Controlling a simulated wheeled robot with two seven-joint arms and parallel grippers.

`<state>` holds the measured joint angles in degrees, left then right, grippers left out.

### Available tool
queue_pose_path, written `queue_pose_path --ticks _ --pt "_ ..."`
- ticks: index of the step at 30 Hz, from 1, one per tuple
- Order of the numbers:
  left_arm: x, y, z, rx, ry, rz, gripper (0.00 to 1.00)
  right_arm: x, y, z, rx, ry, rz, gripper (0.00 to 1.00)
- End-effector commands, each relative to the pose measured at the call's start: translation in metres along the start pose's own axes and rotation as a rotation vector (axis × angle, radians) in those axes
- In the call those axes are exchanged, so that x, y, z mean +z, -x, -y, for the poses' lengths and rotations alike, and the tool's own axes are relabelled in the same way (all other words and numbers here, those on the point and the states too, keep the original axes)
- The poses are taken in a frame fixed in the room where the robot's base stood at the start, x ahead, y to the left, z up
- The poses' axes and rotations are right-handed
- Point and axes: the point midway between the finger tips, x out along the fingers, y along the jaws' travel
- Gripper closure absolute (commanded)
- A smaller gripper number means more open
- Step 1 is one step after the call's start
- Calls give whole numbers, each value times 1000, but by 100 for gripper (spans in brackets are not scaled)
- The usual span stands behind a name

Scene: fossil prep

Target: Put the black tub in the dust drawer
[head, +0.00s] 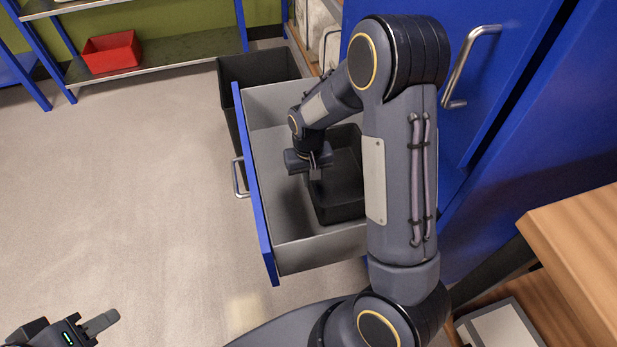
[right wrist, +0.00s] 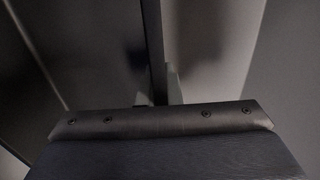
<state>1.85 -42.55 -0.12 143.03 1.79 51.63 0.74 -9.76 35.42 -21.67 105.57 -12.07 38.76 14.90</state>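The black tub (head: 343,190) is inside the open dust drawer (head: 308,256), upright or nearly so. Part of it is hidden behind my right arm, and I cannot tell if its base touches the drawer floor. My right gripper (head: 315,174) reaches down into the drawer at the tub's left wall. In the right wrist view the tub's thin wall (right wrist: 153,45) runs up between the fingertips (right wrist: 165,92), which look closed on it. My left gripper (head: 100,323) is at the lower left over bare floor, empty; its finger gap is not clear.
The drawer's blue front (head: 254,185) has a metal handle (head: 240,177). A dark bin (head: 262,68) stands behind the drawer. A blue cabinet (head: 520,110) is at the right, with a wooden top (head: 580,245) nearer. A red bin (head: 111,52) sits on a shelf. The left floor is clear.

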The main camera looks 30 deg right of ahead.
Motion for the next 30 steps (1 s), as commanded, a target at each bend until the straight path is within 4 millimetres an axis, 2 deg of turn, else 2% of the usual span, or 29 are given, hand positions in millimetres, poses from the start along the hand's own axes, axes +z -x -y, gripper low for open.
queue_pose_path --ticks 5,6,10,20,23,30 --pt "1 -2 1 0 0 0 64 0 -4 0 0 0 0 100" --pt "1 -2 1 0 0 0 64 0 -3 0 0 0 1 92" --pt "1 -2 1 0 0 0 64 0 -3 0 0 0 1 75" --pt "0 1 0 0 0 0 64 0 1 0 0 0 0 74" --pt "-2 5 -2 0 0 0 64 -1 12 0 -1 0 -3 74" --pt "-10 21 -10 0 0 0 64 -2 63 0 -2 1 -5 74"
